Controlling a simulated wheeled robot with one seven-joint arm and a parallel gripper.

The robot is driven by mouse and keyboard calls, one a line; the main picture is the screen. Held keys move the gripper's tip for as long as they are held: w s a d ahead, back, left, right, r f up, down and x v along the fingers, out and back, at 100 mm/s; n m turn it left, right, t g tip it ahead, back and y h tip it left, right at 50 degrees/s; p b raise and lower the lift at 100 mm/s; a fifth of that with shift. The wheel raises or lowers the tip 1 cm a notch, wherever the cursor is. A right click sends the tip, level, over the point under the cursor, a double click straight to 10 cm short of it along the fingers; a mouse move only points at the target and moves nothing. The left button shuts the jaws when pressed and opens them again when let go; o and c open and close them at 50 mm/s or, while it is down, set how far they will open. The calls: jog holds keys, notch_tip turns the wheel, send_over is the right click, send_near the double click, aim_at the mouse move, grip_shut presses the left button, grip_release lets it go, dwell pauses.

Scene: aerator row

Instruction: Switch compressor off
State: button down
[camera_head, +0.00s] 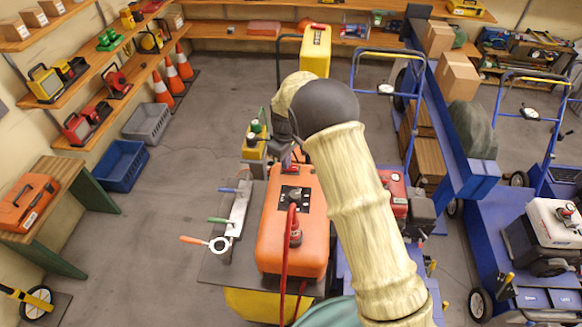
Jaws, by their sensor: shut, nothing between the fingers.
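An orange machine (285,240), which I take for the compressor, stands on a dark bench top in the middle of the picture. A black panel (295,198) with small dark controls is on its top. I cannot tell which control is the switch or how it is set. A red hose (285,262) runs from a fitting on the top toward the front. My arm reaches over the machine's right side and bends down beyond it. My gripper (290,160) is small and partly hidden near the machine's far end. It is shut and empty; I cannot tell whether it touches the machine.
Left of the machine, a metal bracket (239,208) and tools with green and orange handles lie on the bench top (215,268). Blue carts (480,215) with a red engine (393,190) and other machines stand at right.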

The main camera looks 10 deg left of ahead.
jog(key=shift+s+f, duration=0.1)
jog(key=shift+r+p, duration=2.25)
jog(key=shift+r, duration=1.25)
jog(key=s+d+r+m+t+b, duration=0.1)
jog(key=s+d+r+m+b, duration=0.15)
jog(key=d, duration=0.55)
jog(key=s+d+r+m+b, duration=0.15)
jog(key=s+d+m, duration=0.25)
jog(key=d, duration=0.5)
jog(key=s+d+m+b, duration=0.1)
jog(key=s+d+m, duration=0.2)
jog(key=s+d, duration=0.2)
jog(key=s+d+f+m+t+b, duration=0.1)
jog(key=s+d+m+b, duration=0.1)
jog(key=s+d, duration=0.4)
jog(key=s+m, duration=0.1)
jog(key=s, duration=0.4)
jog(key=shift+s+t, duration=0.15)
jog(key=shift+t, duration=0.15)
